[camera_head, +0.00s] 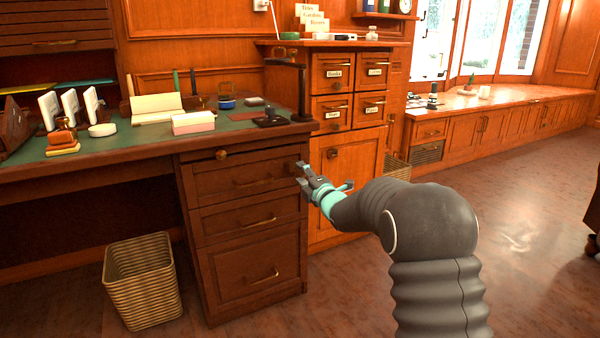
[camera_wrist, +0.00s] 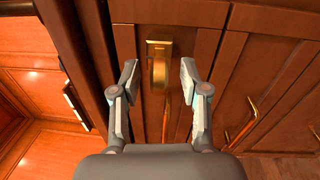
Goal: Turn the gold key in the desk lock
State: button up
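A gold lock plate (camera_wrist: 163,48) sits on the dark wooden desk front in the wrist view. The gold key (camera_wrist: 159,72) stands out from it and lies between my fingertips. My gripper (camera_wrist: 158,76) is open, with one finger on each side of the key and a visible gap to each. In the head view my gripper (camera_head: 303,178) is at the right edge of the desk's top drawer (camera_head: 235,180). The lock and key are hidden behind the gripper there, or too small to make out.
Brass drawer pulls (camera_wrist: 240,124) show close by in the wrist view. A wooden card cabinet (camera_head: 345,165) stands just right of the desk. The desktop (camera_head: 235,128) above holds a stamp, papers and other items. A wicker basket (camera_head: 142,282) is on the floor.

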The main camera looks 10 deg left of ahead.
jog(key=r+v, duration=0.1)
jog(key=v, duration=1.1)
jog(key=s+d+f+m+g+h, duration=0.1)
jog(key=d+f+m+g+h, duration=0.15)
jog(key=f+m, duration=0.35)
jog(key=s+d+f+m+g+h, duration=0.1)
jog(key=d+f+m+h, duration=0.3)
jog(key=f, duration=0.3)
jog(key=s+d+m+g+h+p, duration=0.2)
jog(key=s+d+m+g+h, duration=0.15)
jog(key=s+d+m, duration=0.4)
jog(key=s+d+r+m+g+p, duration=0.1)
jog(key=s+r+m+g, duration=0.15)
jog(key=s, duration=0.55)
jog(key=s+d+r+m+g+h+p, duration=0.1)
jog(key=s+r+m+p, duration=0.15)
jog(key=s, duration=0.55)
jog(key=s+d+r+m+g+p, duration=0.15)
jog(key=s+r, duration=0.25)
jog(key=s, duration=0.4)
jog(key=s+r+m+t+p, duration=0.1)
jog(key=s+r+t+p, duration=0.1)
jog(key=s+r, duration=0.7)
jog(key=shift+s+d+r+m+p, duration=0.2)
jog(key=shift+d+r+m+p, duration=0.15)
jog(key=shift+r+p, duration=0.55)
